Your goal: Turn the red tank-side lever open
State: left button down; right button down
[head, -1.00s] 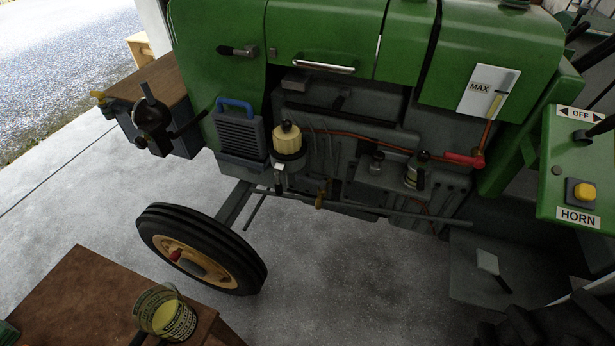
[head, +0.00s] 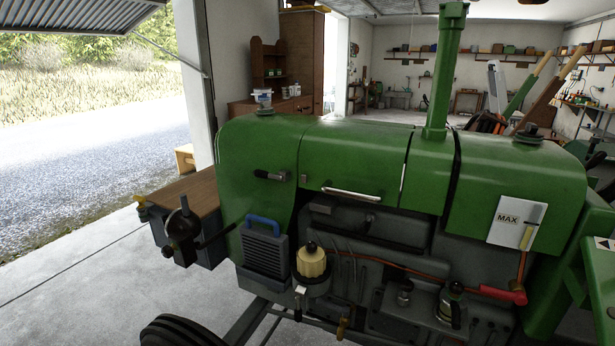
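The red lever (head: 502,294) is on the right part of the tractor's near side, below the white MAX gauge plate (head: 516,221). It lies roughly level, its handle reaching left from a pivot at the foot of the gauge's tube. An orange-red fuel line (head: 400,267) runs left from near it along the engine. The green tractor (head: 350,150) fills the middle of the head view. Neither of my grippers shows in the head view.
A grey box with a wooden top (head: 185,199) stands at the tractor's left end. A front tyre (head: 180,332) shows at the bottom. Concrete floor (head: 80,280) is clear at lower left. Shelves and a workbench line the garage behind.

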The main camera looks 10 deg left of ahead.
aim_at(520, 298)
jog(key=i+l+z, duration=0.1)
jog(key=z, duration=0.3)
jog(key=i+z, duration=0.2)
jog(key=z, duration=0.2)
jog(key=i+z, duration=0.15)
jog(key=z, duration=0.25)
